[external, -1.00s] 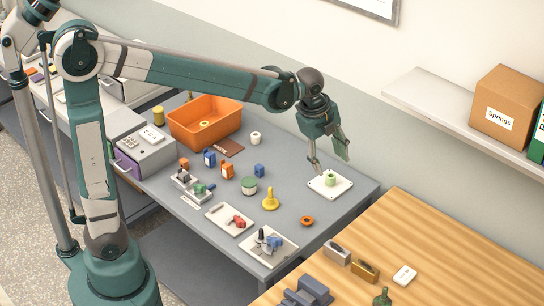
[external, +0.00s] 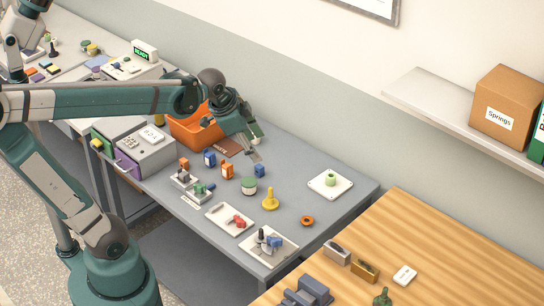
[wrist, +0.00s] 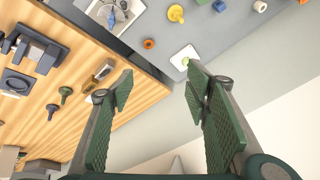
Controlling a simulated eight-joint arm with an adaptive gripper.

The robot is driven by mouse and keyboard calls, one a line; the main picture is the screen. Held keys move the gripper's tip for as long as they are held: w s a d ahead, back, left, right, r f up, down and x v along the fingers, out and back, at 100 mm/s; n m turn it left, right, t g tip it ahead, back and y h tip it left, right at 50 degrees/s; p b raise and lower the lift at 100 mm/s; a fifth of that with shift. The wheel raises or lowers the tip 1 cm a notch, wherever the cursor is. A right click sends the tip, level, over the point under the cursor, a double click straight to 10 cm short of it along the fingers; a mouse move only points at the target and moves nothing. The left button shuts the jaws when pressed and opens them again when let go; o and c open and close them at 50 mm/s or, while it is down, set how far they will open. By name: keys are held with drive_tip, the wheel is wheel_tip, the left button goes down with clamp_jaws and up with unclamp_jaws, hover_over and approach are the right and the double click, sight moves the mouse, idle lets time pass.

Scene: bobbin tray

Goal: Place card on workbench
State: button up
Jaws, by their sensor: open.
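The wooden workbench (external: 450,240) is at the lower right. A small white block or card with a mark (external: 404,275) lies on it; I cannot tell which.
The orange bin (external: 190,130) stands behind the gripper. Blue and orange bobbins, a green-topped round tin (external: 249,186) and a yellow peg (external: 270,199) stand nearby. The workbench's far right is bare.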

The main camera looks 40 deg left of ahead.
drive_tip(key=s+a+f+n+t+y, duration=0.1)
drive_tip(key=s+a+f+n, duration=0.3)
drive_tip(key=s+a+n, duration=0.4)
drive_tip(key=s+a, duration=0.1)
drive_tip(key=s, duration=0.1)
drive_tip(key=shift+s+n+t, duration=0.3)
drive_tip(key=shift+s+t, duration=0.05)
drive_tip(key=shift+t, duration=0.05)
